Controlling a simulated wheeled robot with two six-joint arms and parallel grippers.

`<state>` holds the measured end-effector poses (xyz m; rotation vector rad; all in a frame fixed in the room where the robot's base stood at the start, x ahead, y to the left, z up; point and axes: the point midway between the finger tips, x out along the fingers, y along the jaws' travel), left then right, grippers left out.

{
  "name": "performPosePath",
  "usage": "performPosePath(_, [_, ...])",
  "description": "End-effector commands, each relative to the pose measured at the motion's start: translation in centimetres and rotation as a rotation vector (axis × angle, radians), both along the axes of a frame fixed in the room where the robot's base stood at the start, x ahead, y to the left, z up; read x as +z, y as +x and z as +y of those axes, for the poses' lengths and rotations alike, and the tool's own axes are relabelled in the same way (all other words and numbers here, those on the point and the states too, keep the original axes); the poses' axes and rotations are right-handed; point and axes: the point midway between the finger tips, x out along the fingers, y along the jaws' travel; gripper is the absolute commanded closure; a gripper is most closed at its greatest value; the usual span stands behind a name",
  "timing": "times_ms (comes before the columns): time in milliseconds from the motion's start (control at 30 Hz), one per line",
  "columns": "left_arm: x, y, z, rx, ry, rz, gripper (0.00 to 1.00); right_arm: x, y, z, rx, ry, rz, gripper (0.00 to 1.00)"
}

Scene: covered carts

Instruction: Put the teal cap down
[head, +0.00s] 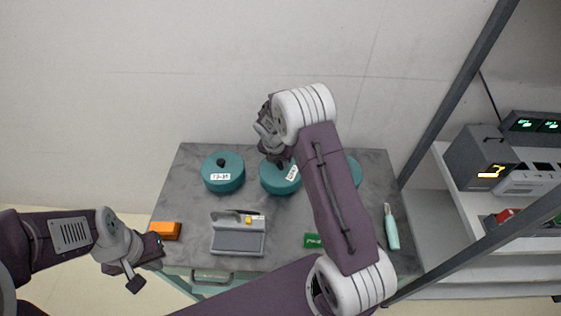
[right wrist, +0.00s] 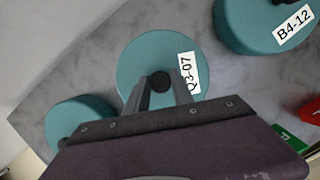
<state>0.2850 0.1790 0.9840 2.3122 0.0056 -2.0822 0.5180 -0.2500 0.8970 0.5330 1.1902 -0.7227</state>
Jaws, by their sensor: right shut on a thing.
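Three round teal caps with black knobs and white labels are at the back of the grey cart top (head: 190,205). The left cap (head: 215,185) is fully in view. My right gripper (head: 280,160) is shut on the knob of the middle teal cap (head: 272,186); the right wrist view shows this cap (right wrist: 135,62) with its knob between the fingers (right wrist: 160,85). I cannot tell whether it touches the cart top. The right cap (head: 354,171), labelled B4-12 in the right wrist view (right wrist: 240,35), is partly hidden by my right arm. My left gripper (head: 143,268) is off the cart's front left; its jaw opening is unclear.
An orange block (head: 165,231), a grey open device (head: 238,240), a green tag (head: 312,240) and a pale teal tool (head: 391,230) lie towards the front. A shelf (head: 440,180) with instruments stands to the right. A wall is behind the cart.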

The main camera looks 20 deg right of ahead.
Motion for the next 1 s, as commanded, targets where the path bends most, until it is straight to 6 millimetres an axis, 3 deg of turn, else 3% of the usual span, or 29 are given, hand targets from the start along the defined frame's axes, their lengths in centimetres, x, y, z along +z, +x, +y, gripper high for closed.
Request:
performPosePath(33, [-0.1, 0.0, 0.0, 0.0, 0.0, 0.0, 1.0, -0.2, 0.0, 0.0, 0.0, 0.0, 0.0, 1.0])
performPosePath(67, [0.0, 0.0, 0.0, 0.0, 0.0, 0.0, 1.0, -0.1, 0.0, 0.0, 0.0, 0.0, 0.0, 0.63])
performPosePath(100, [0.0, 0.0, 0.0, 0.0, 0.0, 0.0, 1.0, -0.1, 0.0, 0.0, 0.0, 0.0, 0.0, 0.52])
performPosePath(133, [0.0, 0.0, 0.0, 0.0, 0.0, 0.0, 1.0, -0.1, 0.0, 0.0, 0.0, 0.0, 0.0, 0.5])
performPosePath(400, [0.0, 0.0, 0.0, 0.0, 0.0, 0.0, 1.0, -0.1, 0.0, 0.0, 0.0, 0.0, 0.0, 0.5])
performPosePath(533, [0.2, 0.0, 0.0, 0.0, 0.0, 0.0, 1.0, 1.0, -0.1, 0.2, -0.002, 0.0, -0.002, 0.5])
performPosePath(1000, [0.9, 0.0, 0.0, 0.0, 0.0, 0.0, 1.0, 10.7, -2.1, 2.4, 0.0, 0.001, -0.002, 0.5])
